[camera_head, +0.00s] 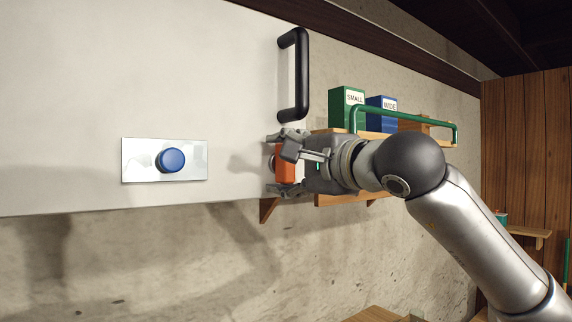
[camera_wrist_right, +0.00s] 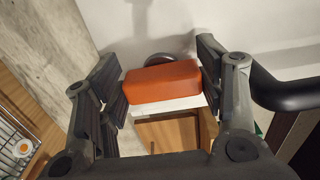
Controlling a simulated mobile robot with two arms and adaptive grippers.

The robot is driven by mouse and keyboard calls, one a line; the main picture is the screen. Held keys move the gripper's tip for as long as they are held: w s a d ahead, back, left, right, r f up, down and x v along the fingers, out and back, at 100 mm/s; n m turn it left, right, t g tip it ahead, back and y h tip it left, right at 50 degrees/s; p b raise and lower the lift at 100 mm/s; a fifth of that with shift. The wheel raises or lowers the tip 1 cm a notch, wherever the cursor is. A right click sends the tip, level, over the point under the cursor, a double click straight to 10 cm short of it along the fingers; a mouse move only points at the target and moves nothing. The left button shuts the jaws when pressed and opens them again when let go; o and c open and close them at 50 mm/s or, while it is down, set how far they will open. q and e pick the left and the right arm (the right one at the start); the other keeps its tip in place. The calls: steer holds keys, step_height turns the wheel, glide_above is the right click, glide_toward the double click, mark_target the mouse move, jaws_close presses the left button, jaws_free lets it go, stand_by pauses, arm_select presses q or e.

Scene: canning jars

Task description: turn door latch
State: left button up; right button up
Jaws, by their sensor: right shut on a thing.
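The orange door latch (camera_head: 285,165) is a block at the right edge of the pale door panel (camera_head: 80,80), below the black pull handle (camera_head: 302,75). It stands upright in the head view. My right gripper (camera_head: 283,162) comes in from the right and is shut on the latch, one finger above it and one below. In the right wrist view the orange latch (camera_wrist_right: 162,82) lies across between the two fingers, with a round grey mount partly hidden behind it. My left gripper is not in view.
A plate with a blue round knob (camera_head: 172,160) is on the panel to the left. Behind my right gripper, a wooden shelf holds a green box marked SMALL (camera_head: 345,107) and a blue box marked WIDE (camera_head: 380,113). A green rail (camera_head: 400,115) runs just above my wrist.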

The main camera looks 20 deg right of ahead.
stand_by(0.4)
steer(key=o, duration=1)
steer(key=shift+s, duration=0.1)
steer(key=v, duration=1.2)
